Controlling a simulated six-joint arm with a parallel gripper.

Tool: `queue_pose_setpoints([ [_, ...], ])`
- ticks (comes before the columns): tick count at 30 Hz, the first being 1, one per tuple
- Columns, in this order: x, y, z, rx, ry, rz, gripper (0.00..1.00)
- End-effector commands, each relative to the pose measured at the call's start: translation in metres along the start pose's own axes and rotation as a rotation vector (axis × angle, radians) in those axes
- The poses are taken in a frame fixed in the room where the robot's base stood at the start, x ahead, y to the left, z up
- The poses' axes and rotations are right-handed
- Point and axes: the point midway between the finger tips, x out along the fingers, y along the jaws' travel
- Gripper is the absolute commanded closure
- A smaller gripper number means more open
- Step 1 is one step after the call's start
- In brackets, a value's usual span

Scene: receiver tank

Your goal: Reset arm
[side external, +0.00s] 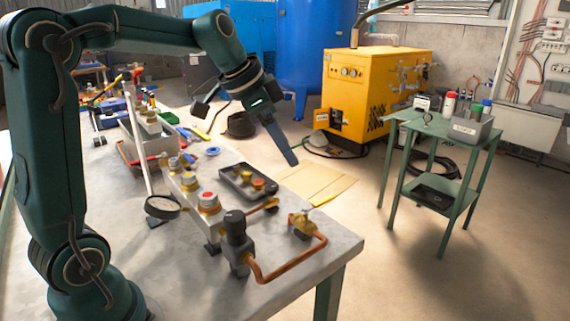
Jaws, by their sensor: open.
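My gripper (278,138) is at the end of my dark green arm, raised above the far right part of the grey workbench (318,245). Its fingers point down and to the right.
A manifold block with brass fittings and a red-topped one (208,202), a round gauge (162,207) and a bent copper pipe (290,262) stand on the bench. A yellow compressor (362,95), a blue tank (305,50) and a green side table (440,130) stand beyond.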

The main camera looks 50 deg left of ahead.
Motion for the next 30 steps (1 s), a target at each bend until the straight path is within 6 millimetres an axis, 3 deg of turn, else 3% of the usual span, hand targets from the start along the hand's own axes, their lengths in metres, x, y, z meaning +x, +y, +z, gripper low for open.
queue_pose_setpoints([
  [1, -0.013, 0.02, 0.001, 0.014, 0.012, -0.007, 0.34],
  [7, -0.043, 0.081, 0.026, -0.014, 0.035, -0.025, 0.34],
  [15, -0.052, 0.136, 0.092, -0.152, 0.037, -0.046, 0.34],
  [21, -0.036, 0.146, 0.136, -0.338, -0.028, -0.071, 0.34],
  [30, -0.034, 0.145, 0.139, -0.437, -0.035, -0.08, 0.34],
])
